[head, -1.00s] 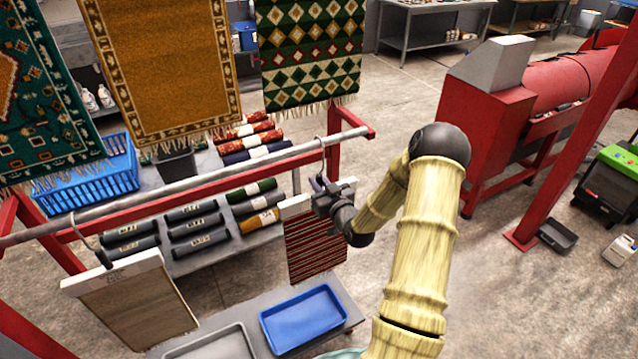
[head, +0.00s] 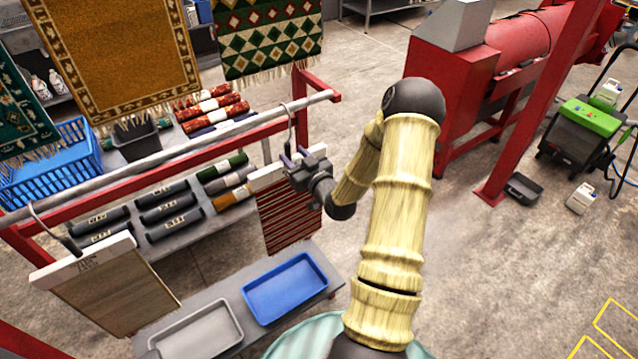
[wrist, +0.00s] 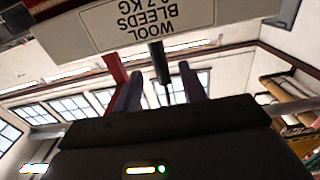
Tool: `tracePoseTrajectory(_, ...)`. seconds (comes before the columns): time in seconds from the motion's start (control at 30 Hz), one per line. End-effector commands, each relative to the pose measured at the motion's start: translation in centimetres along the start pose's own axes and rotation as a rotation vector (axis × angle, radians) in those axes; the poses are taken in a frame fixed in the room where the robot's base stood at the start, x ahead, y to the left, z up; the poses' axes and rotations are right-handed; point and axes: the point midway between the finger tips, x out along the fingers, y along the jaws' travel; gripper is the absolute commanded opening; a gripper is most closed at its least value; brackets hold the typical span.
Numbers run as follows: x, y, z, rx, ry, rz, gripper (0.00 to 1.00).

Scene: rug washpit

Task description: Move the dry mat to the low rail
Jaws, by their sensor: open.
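A red-striped mat (head: 285,215) hangs by a pale header board and a dark hook from the grey rail (head: 180,155). A plain brown mat (head: 115,295) hangs the same way at the rail's left end. I cannot tell which mat is dry, or whether this rail is the low one. My gripper (head: 296,160) is open at the top of the striped mat. In the wrist view its two fingers (wrist: 160,82) stand either side of a dark stem (wrist: 156,60), below a header board (wrist: 145,22) reading "WOOL BLEEDS 0.7 KG". Contact cannot be told.
A blue tray (head: 287,287) and a grey tray (head: 195,333) lie on a low table below the mats. Rolled rugs (head: 215,105) and a blue basket (head: 50,170) are behind the rail.

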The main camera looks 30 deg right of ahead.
Motion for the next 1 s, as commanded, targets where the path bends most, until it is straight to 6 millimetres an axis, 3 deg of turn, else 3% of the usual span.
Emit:
tracePoseTrajectory(0.3,-6.4,0.0,0.3,-0.001,-0.001,0.000,0.42)
tracePoseTrajectory(0.6,-11.1,0.0,0.2,-0.001,-0.001,0.001,0.42)
tracePoseTrajectory(1.0,-12.7,0.1,-0.4,0.002,-0.003,-0.001,0.42)
